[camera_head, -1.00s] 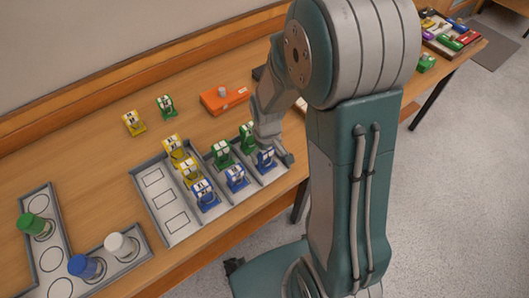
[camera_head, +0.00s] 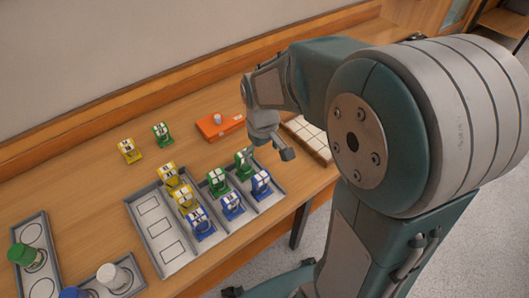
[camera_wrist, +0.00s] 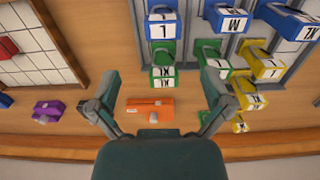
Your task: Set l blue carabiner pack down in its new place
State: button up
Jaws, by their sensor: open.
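The l blue carabiner pack (camera_head: 261,184) stands at the near end of the rightmost column of the grey divided tray (camera_head: 157,228). In the wrist view the blue pack (camera_wrist: 163,28) shows its L label upside down. A green pack (camera_head: 243,163) stands behind it in the same column. My gripper (camera_head: 274,145) is above and behind the l blue pack, apart from it. In the wrist view its two fingers (camera_wrist: 160,82) are spread wide with nothing held between them.
Other blue packs (camera_head: 232,205), a green pack (camera_head: 217,181) and yellow packs (camera_head: 184,198) fill the middle columns; the left column is empty. An orange box (camera_head: 220,126) and a gridded tray (camera_head: 308,136) are near my gripper. Bottles (camera_head: 26,255) stand left.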

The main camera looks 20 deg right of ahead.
jog(key=s+r+m+t, duration=0.3)
jog(key=s+r+t, duration=0.2)
jog(key=s+r, duration=0.7)
jog(key=shift+s+r+m+t, duration=0.3)
jog(key=shift+s, duration=0.75)
